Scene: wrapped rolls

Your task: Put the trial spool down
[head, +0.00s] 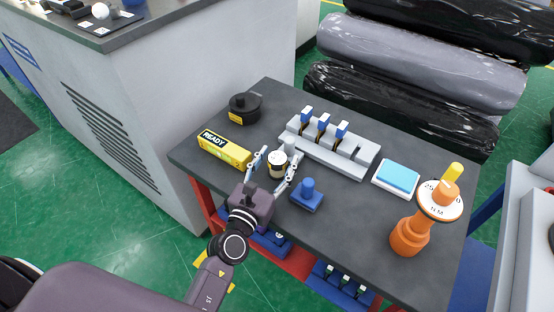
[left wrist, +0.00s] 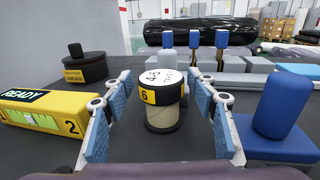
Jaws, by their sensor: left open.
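The trial spool (head: 277,165) appears to be the small upright cylinder with a white top, black band and tan lower part. It stands on the dark tabletop (head: 350,215). My left gripper (head: 276,172) is open, with one finger on each side of the spool. In the left wrist view the spool (left wrist: 163,118) stands upright between the blue-padded fingers, with a visible gap on both sides. A yellow tag with a 6 and handwriting on the white top show there. My right gripper is not in view.
A yellow READY box (head: 224,150) and a black round weight-like piece (head: 245,107) lie left. A grey rack (head: 330,146) with blue-topped clips is behind. A blue knobbed block (head: 307,196) sits close on the right. A blue-white pad (head: 397,179) and orange device (head: 410,236) stand farther right.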

